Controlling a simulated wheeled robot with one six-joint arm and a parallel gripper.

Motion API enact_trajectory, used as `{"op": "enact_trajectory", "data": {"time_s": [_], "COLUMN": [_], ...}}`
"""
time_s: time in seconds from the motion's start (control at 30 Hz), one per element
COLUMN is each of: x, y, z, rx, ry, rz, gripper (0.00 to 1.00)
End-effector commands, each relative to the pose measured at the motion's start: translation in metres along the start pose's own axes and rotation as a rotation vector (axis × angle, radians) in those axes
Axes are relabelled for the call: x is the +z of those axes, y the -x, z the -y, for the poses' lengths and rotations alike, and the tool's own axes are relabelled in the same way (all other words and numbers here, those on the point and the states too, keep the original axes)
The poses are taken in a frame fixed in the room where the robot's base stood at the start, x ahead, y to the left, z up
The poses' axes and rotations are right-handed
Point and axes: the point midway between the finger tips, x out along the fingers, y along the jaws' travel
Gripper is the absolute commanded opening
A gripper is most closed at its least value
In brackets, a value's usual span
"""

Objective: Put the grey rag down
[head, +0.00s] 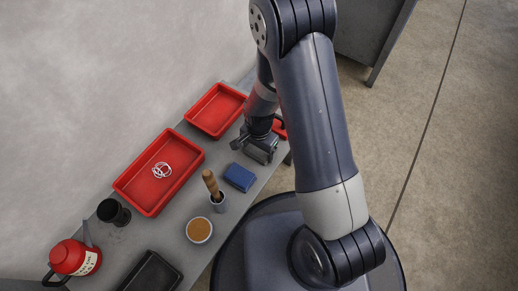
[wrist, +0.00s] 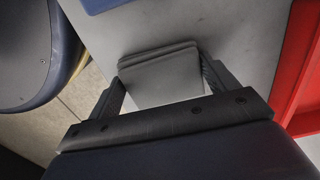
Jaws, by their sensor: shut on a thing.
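The grey rag (wrist: 160,78) is a folded, flat pad between the two fingers of my gripper (wrist: 163,62) in the wrist view. My gripper is shut on it, one finger at each side. The grey bench top (wrist: 225,28) lies behind the rag; I cannot tell whether the rag touches it. In the head view my gripper (head: 258,150) is low over the right part of the bench, beside the blue block. I cannot make out the rag clearly there.
A blue block (head: 239,177) lies close to my gripper. An empty red tray (head: 217,131) is behind it; another red tray (head: 147,210) holds white rings (head: 161,170). A wooden-handled tool (head: 211,186) in a cup, an orange-filled bowl (head: 199,230) and a black tray (head: 150,274) stand further left.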

Motion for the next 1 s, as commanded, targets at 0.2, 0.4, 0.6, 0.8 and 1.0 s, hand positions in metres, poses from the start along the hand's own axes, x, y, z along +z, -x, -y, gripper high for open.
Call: {"op": "enact_trajectory", "data": {"time_s": [0.2,0.4,0.6,0.8,1.0], "x": [0.000,0.000,0.000,0.000,0.000], "y": [-0.002,-0.002,-0.002,0.018,0.063], "z": [0.000,0.000,0.000,0.000,0.000], "rx": [0.000,0.001,0.001,-0.001,-0.003], "ry": [0.000,0.000,0.000,0.000,0.000], "rz": [0.000,0.000,0.000,-0.001,-0.002], "gripper": [0.84,1.00,1.00,1.00,1.00]}}
